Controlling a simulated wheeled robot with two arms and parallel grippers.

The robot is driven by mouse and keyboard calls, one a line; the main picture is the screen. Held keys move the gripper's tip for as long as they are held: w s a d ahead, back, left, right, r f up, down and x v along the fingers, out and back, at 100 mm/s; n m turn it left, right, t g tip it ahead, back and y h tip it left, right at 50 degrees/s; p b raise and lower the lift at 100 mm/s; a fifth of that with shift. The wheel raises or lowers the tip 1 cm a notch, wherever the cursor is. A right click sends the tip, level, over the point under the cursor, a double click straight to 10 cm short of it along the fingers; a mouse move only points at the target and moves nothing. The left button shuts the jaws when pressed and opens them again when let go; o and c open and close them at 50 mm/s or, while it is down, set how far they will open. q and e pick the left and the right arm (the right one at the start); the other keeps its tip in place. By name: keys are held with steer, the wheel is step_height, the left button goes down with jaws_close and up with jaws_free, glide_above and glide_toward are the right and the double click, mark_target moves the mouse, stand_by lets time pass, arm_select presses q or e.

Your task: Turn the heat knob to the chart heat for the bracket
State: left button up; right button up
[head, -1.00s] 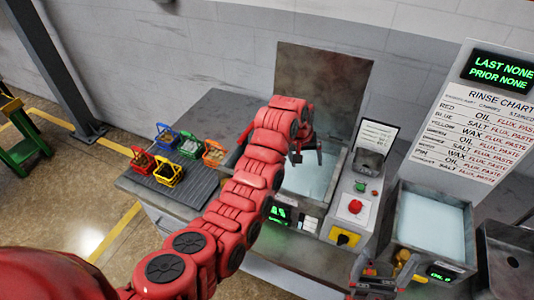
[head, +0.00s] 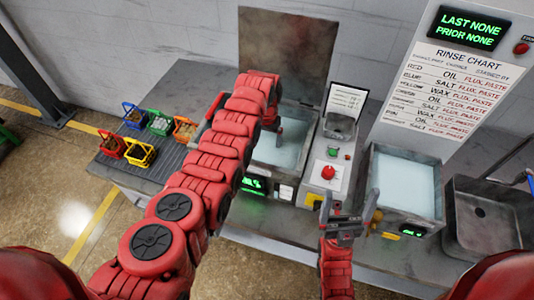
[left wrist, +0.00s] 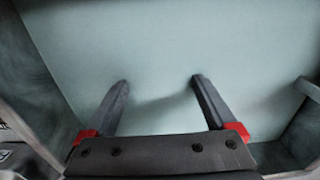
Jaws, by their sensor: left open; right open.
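My left gripper (head: 275,124) is open over the left tank. The left wrist view shows its two spread fingers (left wrist: 160,85) with nothing between them, above pale liquid. A small chart (head: 345,101) stands behind the control box; its text is unreadable. I cannot identify the bracket.
The control box (head: 325,178) carries a red button (head: 328,172) and a green one. The right tank (head: 405,185), a sink (head: 490,215) and a rinse chart (head: 455,95) stand to the right. Coloured baskets (head: 140,153) sit on a dark mat at left.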

mark_target(267, 155)
arm_select(q)
steer(key=shift+f+b, duration=0.5)
steer(key=shift+b, duration=0.05)
steer(key=f+b, duration=0.4)
steer(key=b, duration=0.1)
steer(key=shift+w+d+f, duration=0.25)
steer(key=shift+r, duration=0.15)
steer(key=shift+c, duration=0.4)
jaws_close()
